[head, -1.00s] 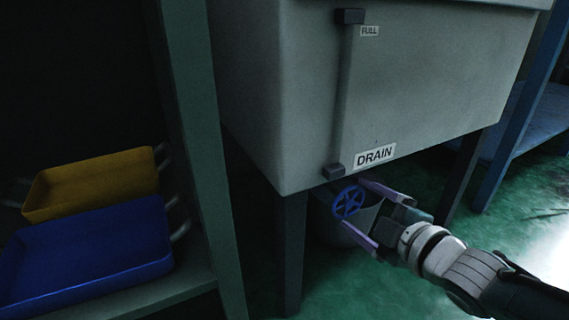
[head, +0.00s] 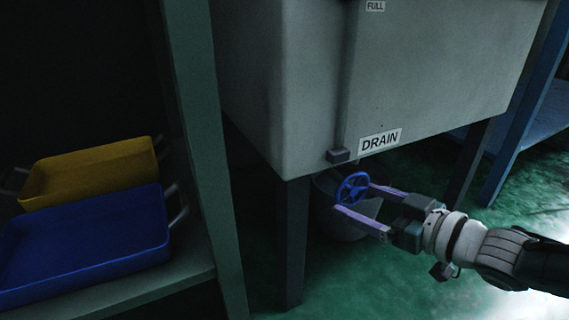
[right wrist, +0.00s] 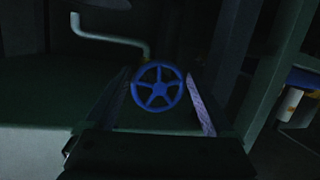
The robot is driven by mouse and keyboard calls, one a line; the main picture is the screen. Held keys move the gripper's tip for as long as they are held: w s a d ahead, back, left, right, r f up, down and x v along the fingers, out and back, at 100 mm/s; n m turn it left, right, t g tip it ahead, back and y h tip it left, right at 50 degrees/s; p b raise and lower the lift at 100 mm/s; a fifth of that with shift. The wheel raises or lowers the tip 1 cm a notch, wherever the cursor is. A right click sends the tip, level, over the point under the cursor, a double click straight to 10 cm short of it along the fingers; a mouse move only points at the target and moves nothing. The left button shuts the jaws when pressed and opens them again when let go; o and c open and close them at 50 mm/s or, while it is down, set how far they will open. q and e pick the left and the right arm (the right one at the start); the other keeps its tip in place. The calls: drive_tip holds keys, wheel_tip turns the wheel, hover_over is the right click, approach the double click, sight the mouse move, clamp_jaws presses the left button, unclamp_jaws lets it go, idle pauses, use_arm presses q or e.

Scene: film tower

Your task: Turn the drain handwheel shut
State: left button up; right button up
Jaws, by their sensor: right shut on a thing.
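The blue spoked drain handwheel (head: 352,187) is below the DRAIN label (head: 380,142) on the grey tank (head: 420,80). My right gripper (head: 355,198) reaches in from the right, its two purple-grey fingers on either side of the wheel, shut on it. In the right wrist view the handwheel (right wrist: 157,87) sits upright between the fingers (right wrist: 160,78), with its spokes facing the camera. Finger contact with the rim is too dark to make out there. My left gripper is in neither view.
A shelf at left holds a yellow tray (head: 90,170) and a blue tray (head: 85,240).

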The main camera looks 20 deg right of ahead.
drive_tip(key=m+b, duration=0.1)
drive_tip(key=m, duration=0.1)
drive_tip(key=m+t+y+b, duration=0.1)
drive_tip(key=m+b, duration=0.1)
drive_tip(key=shift+a+f, duration=0.2)
drive_tip(key=shift+a+r+m+t+y+b, duration=0.15)
drive_tip(key=shift+m+y+b, duration=0.25)
drive_tip(key=shift+m, duration=0.35)
drive_tip(key=shift+m+t+y+b, duration=0.2)
drive_tip(key=shift+m+b, duration=0.25)
drive_tip(key=shift+m, duration=0.3)
drive_tip(key=shift+r, duration=0.1)
drive_tip(key=o, duration=1)
drive_tip(key=shift+o, duration=0.4)
drive_tip(key=shift+w, duration=0.15)
drive_tip(key=p+v, duration=0.3)
drive_tip(key=v, duration=0.7)
drive_tip(key=shift+p, duration=0.4)
